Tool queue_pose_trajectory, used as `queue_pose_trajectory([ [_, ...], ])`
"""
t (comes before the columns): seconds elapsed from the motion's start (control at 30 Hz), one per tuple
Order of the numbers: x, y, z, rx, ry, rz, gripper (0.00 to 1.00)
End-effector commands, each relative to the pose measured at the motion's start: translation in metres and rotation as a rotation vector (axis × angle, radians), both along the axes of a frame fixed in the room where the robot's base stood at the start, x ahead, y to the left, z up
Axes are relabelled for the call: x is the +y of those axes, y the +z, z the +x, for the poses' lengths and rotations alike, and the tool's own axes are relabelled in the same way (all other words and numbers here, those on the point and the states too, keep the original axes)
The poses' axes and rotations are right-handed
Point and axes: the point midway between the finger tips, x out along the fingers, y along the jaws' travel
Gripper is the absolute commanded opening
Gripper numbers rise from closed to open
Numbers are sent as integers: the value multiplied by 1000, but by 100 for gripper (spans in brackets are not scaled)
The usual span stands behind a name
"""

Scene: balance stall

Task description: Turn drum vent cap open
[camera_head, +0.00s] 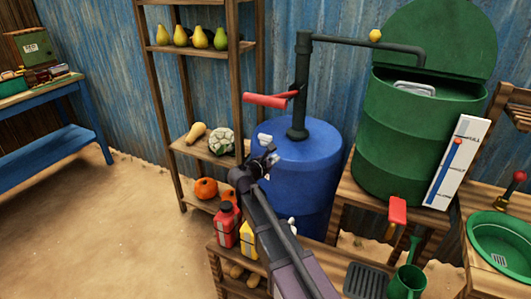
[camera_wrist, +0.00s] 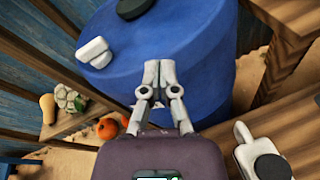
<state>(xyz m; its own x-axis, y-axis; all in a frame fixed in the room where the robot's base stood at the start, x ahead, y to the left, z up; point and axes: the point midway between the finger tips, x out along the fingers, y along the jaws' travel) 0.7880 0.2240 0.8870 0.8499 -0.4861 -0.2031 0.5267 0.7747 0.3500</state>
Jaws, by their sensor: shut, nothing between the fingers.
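The blue drum (camera_head: 315,165) stands in the middle of the head view and fills much of the wrist view (camera_wrist: 190,50). Its white vent cap (camera_head: 264,139) sits on the drum's top near the left rim. In the wrist view the cap (camera_wrist: 94,50) is a white bar-like handle on a round base, up and left of my fingers. My gripper (camera_head: 268,158) is in front of the drum's left rim, close to the cap but apart from it. In the wrist view my gripper (camera_wrist: 158,72) has its fingertips together, with nothing held.
A dark pump (camera_head: 298,95) with a red handle (camera_head: 268,100) rises from the drum top. Shelves (camera_head: 205,155) with produce stand behind at left. A green tank (camera_head: 410,140) stands at right.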

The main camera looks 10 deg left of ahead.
Motion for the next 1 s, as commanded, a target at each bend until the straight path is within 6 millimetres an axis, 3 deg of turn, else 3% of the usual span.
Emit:
queue_pose_trajectory([
  [0.03, 19, -13, 6, -4, 41, -67, 0],
  [0.2, 63, -17, 12, -18, 142, -267, 0],
  [0.4, 90, -17, 13, -28, 200, -394, 0],
  [1.0, 93, -15, 17, -30, 206, -417, 0],
])
